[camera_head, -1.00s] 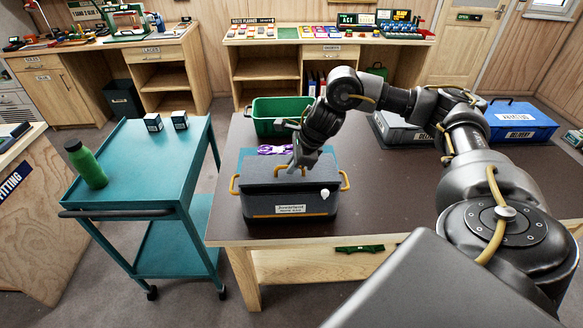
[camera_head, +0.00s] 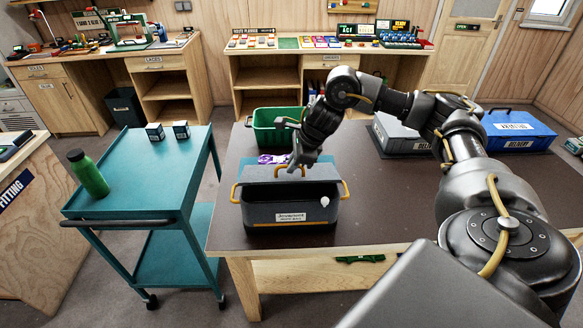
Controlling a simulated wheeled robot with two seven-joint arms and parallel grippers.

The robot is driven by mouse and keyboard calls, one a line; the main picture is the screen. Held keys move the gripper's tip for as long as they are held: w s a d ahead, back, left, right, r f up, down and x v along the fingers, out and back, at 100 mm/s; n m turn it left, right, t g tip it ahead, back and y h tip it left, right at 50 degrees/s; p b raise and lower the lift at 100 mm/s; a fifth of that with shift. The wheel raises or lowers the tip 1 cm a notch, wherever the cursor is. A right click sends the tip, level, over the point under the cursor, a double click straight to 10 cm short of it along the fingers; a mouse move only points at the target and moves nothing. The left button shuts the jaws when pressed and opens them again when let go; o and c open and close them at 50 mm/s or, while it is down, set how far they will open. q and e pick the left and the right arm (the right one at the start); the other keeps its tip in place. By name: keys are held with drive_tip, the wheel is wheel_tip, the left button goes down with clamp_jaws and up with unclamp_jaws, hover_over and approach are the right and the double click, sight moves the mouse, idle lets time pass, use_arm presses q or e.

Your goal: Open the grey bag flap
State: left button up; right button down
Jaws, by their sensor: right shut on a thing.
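The grey bag (camera_head: 290,215) stands upright on the dark table, with yellow-orange handles at its sides and a white label on its front. Its flap (camera_head: 262,175) is partly raised at the back, and a dark opening shows below it. My right gripper (camera_head: 298,168) reaches down at the flap's upper edge and is shut on it; the fingertips are small and partly hidden. My left gripper is not in view.
Behind the bag are a purple item (camera_head: 268,159) and a green bin (camera_head: 268,128). A grey case (camera_head: 392,140) and a blue case (camera_head: 518,128) stand at the right. A teal trolley (camera_head: 140,185) is left of the table (camera_head: 385,200). The tabletop right of the bag is clear.

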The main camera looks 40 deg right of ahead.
drive_tip(key=shift+w+d+r, duration=0.1)
drive_tip(key=shift+w+r, duration=0.05)
drive_tip(key=shift+w+d+r, duration=0.55)
drive_tip(key=shift+w+r, duration=0.1)
drive_tip(key=shift+w, duration=0.1)
drive_tip(key=c, duration=0.8)
unclamp_jaws()
drive_tip(key=shift+s+r+p, duration=0.1)
drive_tip(key=shift+p, duration=0.25)
drive_tip(key=shift+s+a+r+p, duration=0.2)
drive_tip(key=shift+s+r+p, duration=0.05)
drive_tip(key=shift+r+p, duration=0.5)
drive_tip(key=shift+s+a+r+p, duration=0.15)
drive_tip(key=shift+s+r+p, duration=0.1)
drive_tip(key=shift+r+p, duration=0.45)
drive_tip(key=shift+s+a+r+p, duration=0.25)
drive_tip(key=shift+r+p, duration=0.3)
drive_tip(key=shift+r, duration=0.35)
